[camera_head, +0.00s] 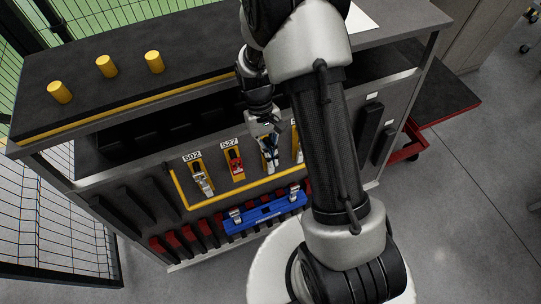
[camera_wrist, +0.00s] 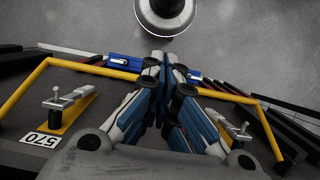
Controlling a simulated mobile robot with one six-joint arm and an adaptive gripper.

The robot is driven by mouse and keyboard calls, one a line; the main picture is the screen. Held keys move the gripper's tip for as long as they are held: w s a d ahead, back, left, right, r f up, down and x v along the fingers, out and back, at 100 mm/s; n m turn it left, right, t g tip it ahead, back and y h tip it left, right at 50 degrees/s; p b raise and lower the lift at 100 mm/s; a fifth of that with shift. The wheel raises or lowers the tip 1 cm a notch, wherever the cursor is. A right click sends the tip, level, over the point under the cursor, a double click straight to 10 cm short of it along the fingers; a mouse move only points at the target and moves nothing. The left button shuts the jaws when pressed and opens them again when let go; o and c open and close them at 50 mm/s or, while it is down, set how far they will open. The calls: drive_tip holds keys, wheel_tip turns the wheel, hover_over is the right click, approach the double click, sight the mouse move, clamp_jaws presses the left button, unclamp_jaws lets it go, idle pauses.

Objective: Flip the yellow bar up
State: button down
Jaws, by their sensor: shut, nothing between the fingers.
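The yellow bar (camera_head: 220,198) is a U-shaped frame on the front of the grey bench. It hangs low around the row of yellow brackets, with its long side at the bottom. In the wrist view the bar (camera_wrist: 85,67) crosses behind my fingers. My gripper (camera_head: 270,166) points down in front of the panel, just above the bar's long side. In the wrist view my gripper (camera_wrist: 165,62) has its blue-and-white fingers together, holding nothing. The fingers hide the middle of the bar; I cannot tell whether they touch it.
Yellow brackets (camera_head: 234,163) with number plates, such as 502 and 527, stand inside the bar. A blue tool (camera_head: 264,214) lies just below it, above red-and-black slots. Yellow cylinders (camera_head: 106,66) stand on the bench top. A red-edged shelf (camera_head: 440,97) juts out at right.

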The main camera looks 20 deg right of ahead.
drive_tip(key=r+p, duration=0.1)
drive_tip(key=r, duration=0.2)
drive_tip(key=r+p, duration=0.1)
drive_tip(key=r, duration=0.1)
drive_tip(key=shift+s+p, duration=0.35)
drive_tip(key=shift+s, duration=0.05)
